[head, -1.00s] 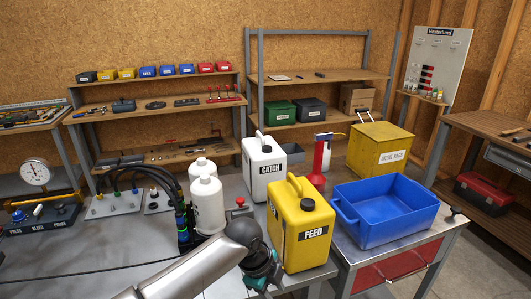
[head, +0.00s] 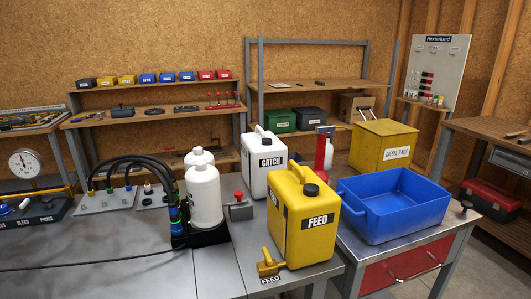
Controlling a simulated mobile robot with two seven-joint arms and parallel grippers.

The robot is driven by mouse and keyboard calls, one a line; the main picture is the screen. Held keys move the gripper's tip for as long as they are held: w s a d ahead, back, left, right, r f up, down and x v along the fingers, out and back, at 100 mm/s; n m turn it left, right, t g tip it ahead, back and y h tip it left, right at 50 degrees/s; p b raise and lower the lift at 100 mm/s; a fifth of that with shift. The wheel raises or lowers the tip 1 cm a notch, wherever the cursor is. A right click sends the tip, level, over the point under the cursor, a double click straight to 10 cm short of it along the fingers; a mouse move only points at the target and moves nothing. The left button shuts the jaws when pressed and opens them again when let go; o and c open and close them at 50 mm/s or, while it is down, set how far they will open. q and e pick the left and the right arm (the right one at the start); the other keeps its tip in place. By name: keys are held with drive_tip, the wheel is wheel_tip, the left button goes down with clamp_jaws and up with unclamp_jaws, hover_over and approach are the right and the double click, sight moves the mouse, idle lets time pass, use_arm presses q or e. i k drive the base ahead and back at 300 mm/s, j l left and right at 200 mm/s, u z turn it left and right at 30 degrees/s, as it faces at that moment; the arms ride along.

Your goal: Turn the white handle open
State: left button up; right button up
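No handle shows clearly as the white handle. A small white part (head: 24,204) sticks up from the dark labelled panel (head: 35,217) at the far left; it is too small to tell its shape or position. A yellow tap (head: 267,264) with a FEED tag lies at the bench's front edge, by the yellow FEED can (head: 303,222). Neither of my grippers is in view.
A dial gauge (head: 24,163) stands behind the panel. A red button box (head: 239,207), white CATCH can (head: 264,166) and blue bin (head: 393,208) stand rightward. The front left bench (head: 100,262) is mostly clear.

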sight(24, 205)
drive_tip(key=u, duration=1.6)
